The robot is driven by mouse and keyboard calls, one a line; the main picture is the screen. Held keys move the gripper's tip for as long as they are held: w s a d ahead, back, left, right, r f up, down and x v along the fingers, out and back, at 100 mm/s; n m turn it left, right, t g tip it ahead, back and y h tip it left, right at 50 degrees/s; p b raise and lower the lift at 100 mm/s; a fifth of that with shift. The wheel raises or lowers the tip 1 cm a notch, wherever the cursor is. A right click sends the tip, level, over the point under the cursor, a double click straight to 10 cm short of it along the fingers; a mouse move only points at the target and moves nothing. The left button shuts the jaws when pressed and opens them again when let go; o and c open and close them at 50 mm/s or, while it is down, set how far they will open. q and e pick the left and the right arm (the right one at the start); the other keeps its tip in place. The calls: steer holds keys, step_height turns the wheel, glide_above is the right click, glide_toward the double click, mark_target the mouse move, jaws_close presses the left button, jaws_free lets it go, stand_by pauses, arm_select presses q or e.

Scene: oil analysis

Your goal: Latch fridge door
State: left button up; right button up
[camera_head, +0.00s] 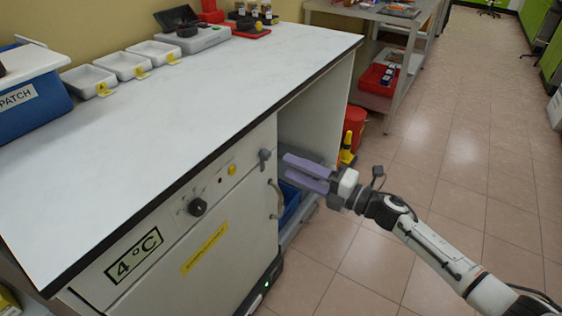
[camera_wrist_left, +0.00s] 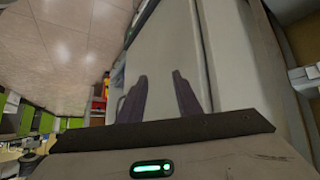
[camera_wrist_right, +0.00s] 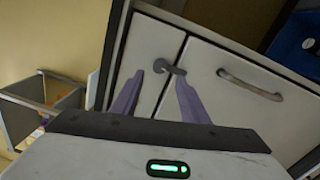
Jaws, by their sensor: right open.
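The white fridge (camera_head: 225,215) stands under the bench, with a "4 °C" label (camera_head: 133,255) and a dark knob (camera_head: 197,207). Its door (camera_wrist_right: 240,110) looks about flush with the neighbouring panel in the right wrist view. A small grey latch (camera_head: 264,158) is near the door's upper right corner, above a curved metal handle (camera_head: 275,198). My right gripper (camera_head: 286,167) is open and empty in front of them. In the right wrist view the hooked latch (camera_wrist_right: 168,67) shows between and just beyond its fingertips; contact is unclear. My left gripper (camera_wrist_left: 160,82) is open and empty, facing a pale surface.
The white benchtop (camera_head: 190,110) overhangs the fridge with a dark edge. An open bay with a blue bin (camera_head: 290,205) is right of the door. A red container (camera_head: 354,125) and a yellow item (camera_head: 347,150) stand beyond it. The tiled floor at right is clear.

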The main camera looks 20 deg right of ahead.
steer(key=v, duration=0.4)
steer(key=shift+s, duration=0.1)
stand_by(0.3)
arm_select(q)
steer(key=r+p, duration=0.1)
steer(key=p, duration=0.1)
steer(key=r+p, duration=0.2)
steer(key=p, duration=0.1)
steer(key=r+p, duration=0.2)
steer(key=shift+a+r, duration=0.1)
steer(key=shift+a, duration=0.15)
arm_select(e)
steer(key=s+a+f+m+g+h, duration=0.2)
steer(key=s+a+f+m+h, duration=0.1)
steer(key=s+m, duration=0.5)
steer(key=s+a+f+m+g+h, duration=0.2)
steer(key=s+f+m, duration=0.4)
steer(key=s+m, duration=0.3)
steer(key=s+a+f+m+g+h, duration=0.1)
steer(key=s+a+f+m+h, duration=0.2)
steer(key=s+m, duration=0.5)
steer(key=shift+s+a+f+m+g+h, duration=0.4)
steer(key=shift+s+a+f, duration=0.15)
steer(key=shift+a+f, duration=0.3)
arm_select(q)
steer(key=shift+s, duration=0.2)
arm_select(e)
steer(key=shift+d, duration=0.1)
